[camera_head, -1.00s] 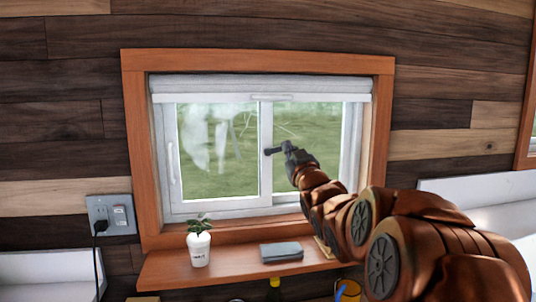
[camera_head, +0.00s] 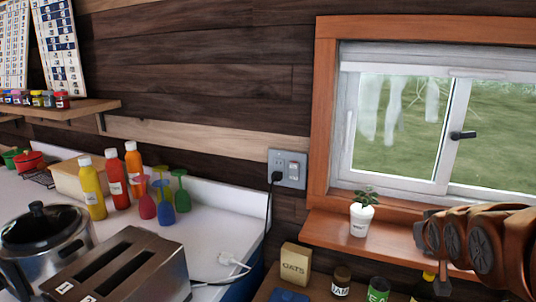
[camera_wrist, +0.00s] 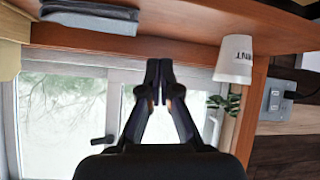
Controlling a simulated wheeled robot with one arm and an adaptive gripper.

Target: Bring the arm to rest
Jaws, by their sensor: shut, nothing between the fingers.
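My gripper (camera_wrist: 159,72) shows in the wrist view with its two dark fingers together and nothing between them. That view is upside down: the window (camera_wrist: 65,110) lies behind the fingers and the wooden sill shelf (camera_wrist: 200,22) runs along the top. In the head view my copper arm (camera_head: 480,240) is at the lower right, in front of the window (camera_head: 400,120) and the sill shelf (camera_head: 395,240). The gripper's tips are not clear there. The window's dark handle (camera_head: 462,135) stands apart from the arm.
A white potted plant (camera_head: 361,214) and, in the wrist view, a grey flat object (camera_wrist: 88,14) sit on the shelf. Below are an oats box (camera_head: 294,265) and jars. To the left, the counter holds a toaster (camera_head: 125,268), pot (camera_head: 40,240), bottles and goblets.

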